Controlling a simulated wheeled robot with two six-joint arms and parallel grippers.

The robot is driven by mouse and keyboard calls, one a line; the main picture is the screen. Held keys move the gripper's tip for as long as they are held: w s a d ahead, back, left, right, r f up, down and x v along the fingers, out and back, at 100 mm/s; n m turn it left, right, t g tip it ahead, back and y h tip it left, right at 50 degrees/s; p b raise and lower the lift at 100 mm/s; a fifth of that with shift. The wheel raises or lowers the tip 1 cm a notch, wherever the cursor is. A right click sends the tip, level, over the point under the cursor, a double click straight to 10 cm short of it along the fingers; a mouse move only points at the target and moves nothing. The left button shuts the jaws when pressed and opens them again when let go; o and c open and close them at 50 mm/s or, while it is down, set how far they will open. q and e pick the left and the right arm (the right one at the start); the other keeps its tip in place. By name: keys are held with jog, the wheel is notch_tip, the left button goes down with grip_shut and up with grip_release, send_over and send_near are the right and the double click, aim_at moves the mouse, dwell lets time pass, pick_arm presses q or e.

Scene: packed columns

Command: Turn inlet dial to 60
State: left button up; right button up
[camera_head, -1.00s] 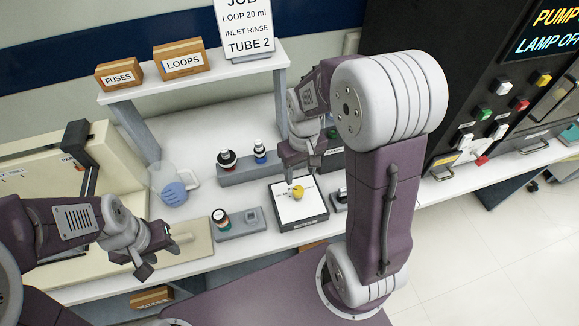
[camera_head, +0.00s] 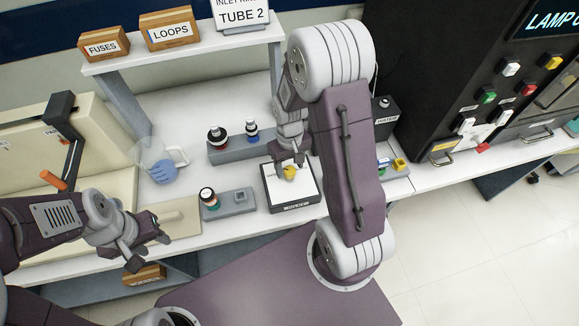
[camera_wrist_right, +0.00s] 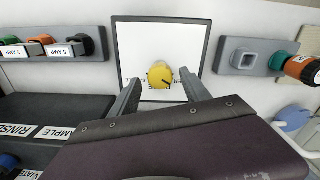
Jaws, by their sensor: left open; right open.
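The inlet dial (camera_head: 290,172) is a small yellow knob on a white-topped box (camera_head: 302,190) with a dark rim, standing on the bench. In the right wrist view the yellow dial (camera_wrist_right: 161,75) has a dark pointer mark toward its lower right; the scale is mostly hidden and unreadable. My right gripper (camera_head: 288,161) is open just over the dial, its fingers on either side. In the right wrist view the right gripper (camera_wrist_right: 163,92) appears open around the near side of the dial; contact cannot be told. My left gripper (camera_head: 148,249) is open and empty near the front left bench edge.
A beaker with blue liquid (camera_head: 162,170) stands left of a grey rack (camera_head: 235,147) with bottles. A small grey holder (camera_head: 229,204) with a bottle is left of the dial box. A shelf (camera_head: 185,55) stands behind; a black control panel (camera_head: 470,75) is at right.

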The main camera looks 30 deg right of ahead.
jog(key=shift+a+f, duration=0.1)
jog(key=shift+f, duration=0.2)
grip_shut()
jog(key=shift+m, duration=0.3)
jog(key=shift+r+m+p, duration=0.1)
jog(key=shift+m+p, duration=0.35)
jog(key=shift+m, duration=0.45)
jog(key=m+p, duration=0.1)
jog(key=m, duration=0.2)
jog(key=m+p, duration=0.1)
jog(key=m, duration=0.5)
jog(key=shift+p, duration=0.3)
jog(key=shift+m, duration=0.4)
